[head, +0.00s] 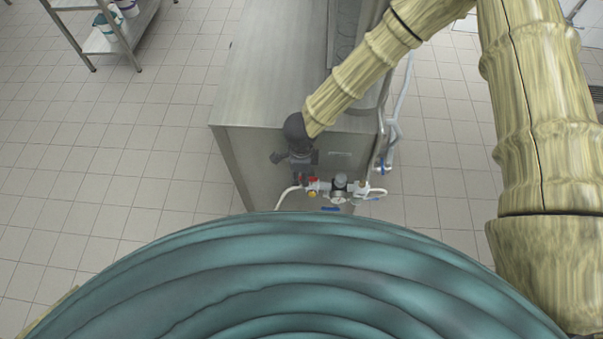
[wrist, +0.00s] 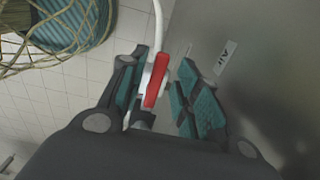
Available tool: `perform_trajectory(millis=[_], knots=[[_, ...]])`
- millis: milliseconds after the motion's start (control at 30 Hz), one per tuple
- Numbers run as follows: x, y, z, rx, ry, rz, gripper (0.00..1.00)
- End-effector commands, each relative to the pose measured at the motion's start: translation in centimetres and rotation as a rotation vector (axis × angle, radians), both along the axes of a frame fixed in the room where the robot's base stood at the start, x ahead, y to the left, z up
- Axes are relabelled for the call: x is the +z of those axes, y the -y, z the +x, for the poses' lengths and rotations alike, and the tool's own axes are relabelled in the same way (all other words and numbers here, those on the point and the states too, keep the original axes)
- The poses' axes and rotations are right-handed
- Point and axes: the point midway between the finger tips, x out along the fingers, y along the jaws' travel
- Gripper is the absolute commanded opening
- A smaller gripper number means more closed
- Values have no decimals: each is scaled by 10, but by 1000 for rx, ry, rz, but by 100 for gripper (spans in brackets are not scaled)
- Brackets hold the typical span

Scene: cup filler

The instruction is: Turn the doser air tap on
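The air tap has a red lever handle (wrist: 156,82), seen in the wrist view beside a metal panel marked AIR (wrist: 226,58). My gripper (wrist: 160,97) is open, with one teal-padded finger on each side of the red handle. A small gap shows on each side, but I cannot tell whether either pad touches it. A white hose (wrist: 158,25) runs up from the tap. In the head view my gripper (head: 299,172) is at the machine's front end, just above the air fittings, and partly hides the tap.
The steel machine (head: 262,95) stands ahead. A gauge and regulator (head: 340,185), blue-handled valves (head: 331,209) and a white hose (head: 284,197) sit close to my gripper. A steel shelf (head: 105,40) stands at the back left. The tiled floor (head: 110,150) on the left is clear.

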Motion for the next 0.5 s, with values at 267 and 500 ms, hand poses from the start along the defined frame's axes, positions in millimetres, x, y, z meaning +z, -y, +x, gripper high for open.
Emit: perform_trajectory(millis=[267, 500], knots=[[0, -1, -1, 2, -1, 1, 35], [20, 0, -1, 2, 0, 0, 35]])
